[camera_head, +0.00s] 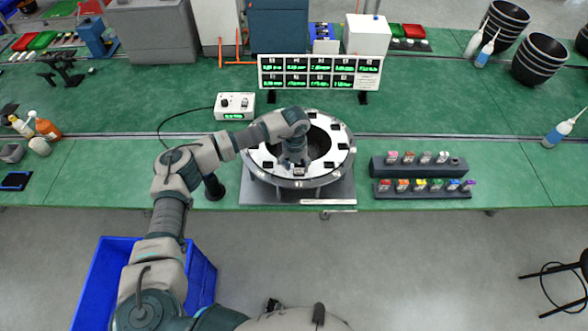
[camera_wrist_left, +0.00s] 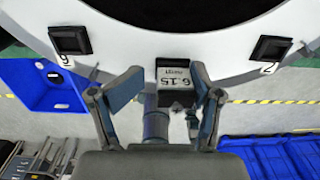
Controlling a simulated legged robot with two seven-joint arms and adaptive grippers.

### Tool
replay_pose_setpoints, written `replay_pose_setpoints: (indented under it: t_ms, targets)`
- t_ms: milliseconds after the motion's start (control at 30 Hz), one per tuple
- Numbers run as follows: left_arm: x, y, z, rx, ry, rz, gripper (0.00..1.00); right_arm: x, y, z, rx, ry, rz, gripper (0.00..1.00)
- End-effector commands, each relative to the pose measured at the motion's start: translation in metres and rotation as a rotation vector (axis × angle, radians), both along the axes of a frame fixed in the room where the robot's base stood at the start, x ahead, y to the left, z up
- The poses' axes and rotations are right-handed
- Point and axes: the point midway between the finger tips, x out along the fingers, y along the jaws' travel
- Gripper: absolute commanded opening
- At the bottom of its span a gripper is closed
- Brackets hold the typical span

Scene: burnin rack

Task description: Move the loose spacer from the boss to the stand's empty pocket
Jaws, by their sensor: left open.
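The white ring fixture (camera_head: 262,164) stands on a grey plate on the green bench, with dark square blocks around its top. In the left wrist view, a block marked 6.15 (camera_wrist_left: 174,75) sits at the ring's near edge, apparently the loose spacer on its boss. My left gripper (camera_head: 297,171) is over this near edge. In the wrist view its open fingers (camera_wrist_left: 160,92) stand on either side of the block, with gaps. The dark stand (camera_head: 376,168) is to the right of the ring, with colour-tagged spacers in two rows. My right gripper is not in view.
A display panel (camera_head: 320,73) stands behind the ring. A small white control box (camera_head: 235,106) with a cable is at its back left. A blue bin (camera_head: 203,277) is on the floor before the bench. Bench space right of the stand is clear.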

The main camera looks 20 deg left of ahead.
Motion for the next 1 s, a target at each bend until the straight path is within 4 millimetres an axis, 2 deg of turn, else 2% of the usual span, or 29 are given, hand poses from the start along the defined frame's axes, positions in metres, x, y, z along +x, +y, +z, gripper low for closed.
replay_pose_setpoints:
  t_ms: [167, 533, 667, 900, 1000]
  targets:
    - [-0.001, -0.005, 0.003, 0.005, -0.003, -0.001, 0.60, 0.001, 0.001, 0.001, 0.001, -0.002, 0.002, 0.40]
    - [-0.001, 0.004, 0.001, -0.006, -0.002, -0.001, 0.60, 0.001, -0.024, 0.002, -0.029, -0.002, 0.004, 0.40]
    - [-0.002, 0.008, 0.001, -0.006, -0.002, -0.001, 0.60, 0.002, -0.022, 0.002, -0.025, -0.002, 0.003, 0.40]
    - [-0.004, 0.010, 0.003, 0.000, -0.002, -0.001, 0.60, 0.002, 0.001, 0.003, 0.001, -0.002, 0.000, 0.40]
    - [-0.004, 0.010, 0.003, 0.002, -0.003, -0.001, 0.60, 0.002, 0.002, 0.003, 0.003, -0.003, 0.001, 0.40]
